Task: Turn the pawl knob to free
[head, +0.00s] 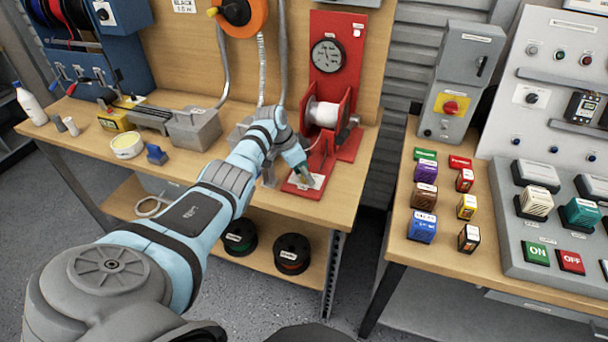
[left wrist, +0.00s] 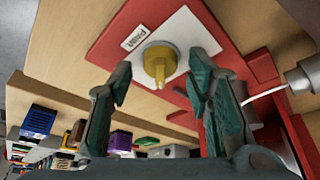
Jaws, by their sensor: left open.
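The yellow pawl knob (left wrist: 160,62) sits on a white plate (left wrist: 193,33) on the red base of the winch, beside a label reading PAWL (left wrist: 139,36). Its pointer ridge faces roughly toward the bottom of the left wrist view. My left gripper (left wrist: 159,82) is open, with its teal fingers on either side of the knob's line and apart from it. In the head view my left gripper (head: 303,172) is over the front of the red base (head: 318,189), covering most of the knob. My right gripper is not in view.
The red winch stand carries a white drum (head: 324,114) and a gauge (head: 327,56) just behind my left gripper. A grey box (head: 193,130) stands to the left on the bench. Colored boxes (head: 424,197) and a control panel stand on the right table.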

